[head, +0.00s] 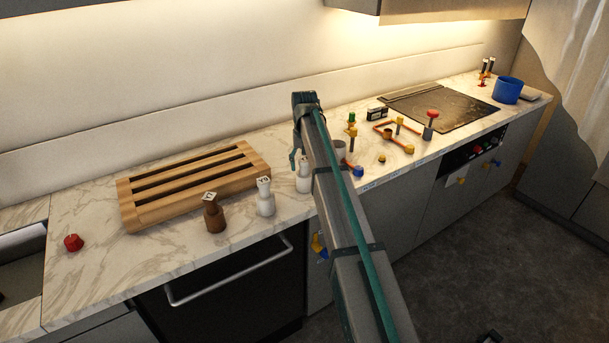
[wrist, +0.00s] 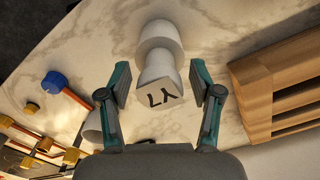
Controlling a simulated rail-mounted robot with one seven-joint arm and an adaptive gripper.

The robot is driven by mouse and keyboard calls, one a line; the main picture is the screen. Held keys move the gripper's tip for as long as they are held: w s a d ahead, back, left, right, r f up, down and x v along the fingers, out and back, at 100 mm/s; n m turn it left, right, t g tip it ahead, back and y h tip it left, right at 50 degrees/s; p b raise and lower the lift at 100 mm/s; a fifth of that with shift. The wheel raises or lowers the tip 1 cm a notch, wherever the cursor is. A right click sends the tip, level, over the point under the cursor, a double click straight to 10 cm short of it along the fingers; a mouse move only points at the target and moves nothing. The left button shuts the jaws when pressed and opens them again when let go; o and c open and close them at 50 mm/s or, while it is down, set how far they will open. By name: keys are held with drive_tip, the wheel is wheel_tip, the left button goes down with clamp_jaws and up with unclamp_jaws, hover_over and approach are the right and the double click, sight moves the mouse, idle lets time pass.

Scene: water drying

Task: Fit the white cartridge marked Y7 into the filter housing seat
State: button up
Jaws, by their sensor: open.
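The fingers are open, one on each side, with small gaps to the cartridge. In the head view my gripper (head: 297,160) is over the white cartridge (head: 303,183), which stands on the marble counter and is partly hidden by my arm. A grey cup-like part (head: 340,149), possibly the filter housing seat, stands just right of my arm. It also shows at the lower left of the wrist view (wrist: 92,130), partly hidden by a finger.
Another white cartridge (head: 265,198) and a brown one (head: 213,213) stand left of my gripper. A slatted wooden rack (head: 190,185) lies behind them. Pipes with coloured valves (head: 397,137) crowd the counter to the right. A red knob (head: 73,242) lies far left.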

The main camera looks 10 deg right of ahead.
drive_tip(key=shift+f, duration=0.9)
clamp_jaws()
drive_tip(key=shift+r, duration=0.2)
